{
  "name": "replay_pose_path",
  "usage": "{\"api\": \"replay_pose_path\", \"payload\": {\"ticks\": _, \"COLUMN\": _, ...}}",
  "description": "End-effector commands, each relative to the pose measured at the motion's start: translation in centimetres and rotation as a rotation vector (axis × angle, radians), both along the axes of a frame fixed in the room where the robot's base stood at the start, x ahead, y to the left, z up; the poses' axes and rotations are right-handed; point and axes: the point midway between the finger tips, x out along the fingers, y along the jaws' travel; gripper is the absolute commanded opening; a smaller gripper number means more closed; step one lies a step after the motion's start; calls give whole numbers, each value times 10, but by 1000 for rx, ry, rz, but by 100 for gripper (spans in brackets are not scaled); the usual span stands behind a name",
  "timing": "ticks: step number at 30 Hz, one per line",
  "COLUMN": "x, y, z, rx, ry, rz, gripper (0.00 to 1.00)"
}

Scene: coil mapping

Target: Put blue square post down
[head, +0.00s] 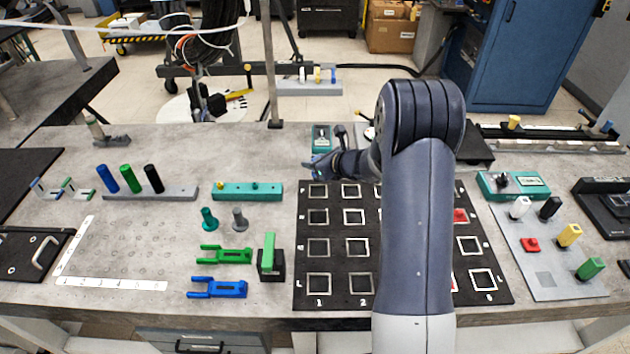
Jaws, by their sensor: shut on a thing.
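My gripper (320,166) is at the back edge of the black board, above or just behind its top-left square frame. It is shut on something. A small bit of blue shows at its jaws, which fits the blue square post, but the post's shape is mostly hidden. The black board (333,217) carries rows of pale square frames and has numbers along its front edge. My arm covers the board's middle-right columns. Red pieces (460,215) show in the board's right part. I cannot tell whether the post touches the board or is held above it.
A teal box (321,139) stands just behind my gripper. At the right, a grey plate (534,238) bears white, black, yellow, red and green pieces. Left of the board are a green-topped black block (268,258) and green and blue forked parts (222,288).

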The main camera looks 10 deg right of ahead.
Motion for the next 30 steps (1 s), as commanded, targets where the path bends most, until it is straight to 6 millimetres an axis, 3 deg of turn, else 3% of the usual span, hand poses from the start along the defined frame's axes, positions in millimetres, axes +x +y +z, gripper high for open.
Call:
{"api": "replay_pose_path", "payload": {"ticks": 13, "x": 0, "y": 0, "z": -51, "rx": 0, "ry": 0, "rz": 0, "gripper": 1}}
{"api": "replay_pose_path", "payload": {"ticks": 27, "x": 0, "y": 0, "z": -59, "rx": 0, "ry": -2, "rz": 0, "gripper": 1}}
{"api": "replay_pose_path", "payload": {"ticks": 28, "x": 0, "y": 0, "z": -59, "rx": -1, "ry": -2, "rz": 0, "gripper": 26}}
{"api": "replay_pose_path", "payload": {"ticks": 30, "x": 0, "y": 0, "z": -58, "rx": -1, "ry": -2, "rz": 0, "gripper": 32}}
